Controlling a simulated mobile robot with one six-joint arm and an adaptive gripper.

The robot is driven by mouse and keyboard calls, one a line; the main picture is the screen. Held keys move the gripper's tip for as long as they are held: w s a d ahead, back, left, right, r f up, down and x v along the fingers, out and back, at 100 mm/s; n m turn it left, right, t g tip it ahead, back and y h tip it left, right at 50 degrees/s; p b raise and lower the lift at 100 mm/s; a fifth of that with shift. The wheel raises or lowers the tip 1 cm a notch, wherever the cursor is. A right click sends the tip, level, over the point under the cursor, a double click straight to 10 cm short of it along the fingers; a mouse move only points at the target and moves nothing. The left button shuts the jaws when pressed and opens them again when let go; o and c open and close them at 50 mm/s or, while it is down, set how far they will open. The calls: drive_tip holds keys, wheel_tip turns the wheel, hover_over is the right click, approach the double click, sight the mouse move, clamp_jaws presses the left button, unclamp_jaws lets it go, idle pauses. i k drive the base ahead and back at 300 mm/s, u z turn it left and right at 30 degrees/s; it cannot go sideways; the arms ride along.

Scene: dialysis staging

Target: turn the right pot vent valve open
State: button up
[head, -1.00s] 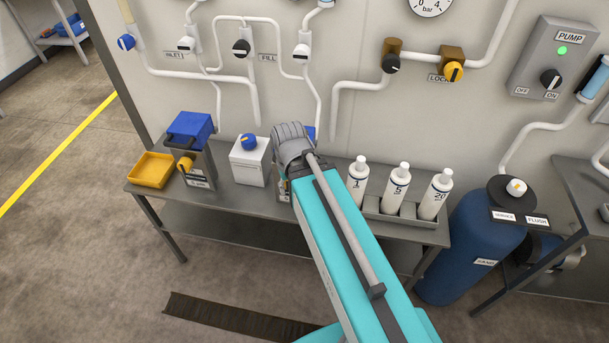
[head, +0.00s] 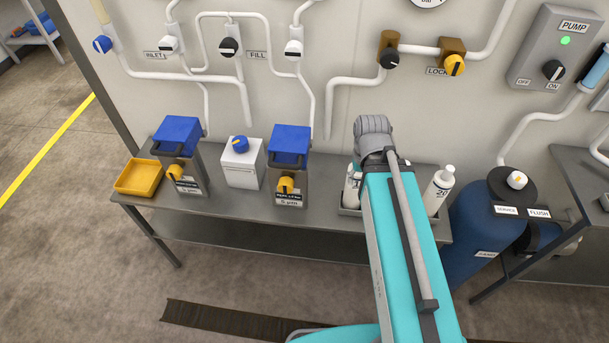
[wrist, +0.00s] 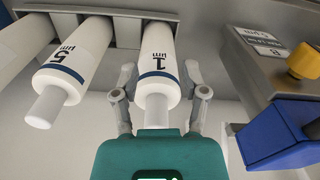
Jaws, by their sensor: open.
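The right pot (head: 279,174) is a grey housing with a blue lid (head: 290,146) and a yellow knob (head: 286,185) on its front, taken to be the vent valve. In the wrist view the pot shows at the right edge, with its yellow knob (wrist: 304,62) and blue lid (wrist: 275,140). My gripper (wrist: 161,95) is open, with its fingers on either side of the white 1 µm bottle (wrist: 158,60) in the picture. I cannot tell whether they touch it. The gripper is apart from the knob. In the head view my arm hides the gripper.
A left pot (head: 185,172), a white box with a blue knob (head: 240,165) and a yellow tray (head: 139,178) share the bench. White bottles, including the 5 µm one (wrist: 70,65), stand right of the pot. Pipes with valves run along the wall behind.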

sight(294, 49)
drive_tip(key=z, duration=0.3)
drive_tip(key=k, duration=1.5)
drive_tip(key=u, duration=0.55)
drive_tip(key=i, duration=0.95)
drive_tip(key=z, duration=0.05)
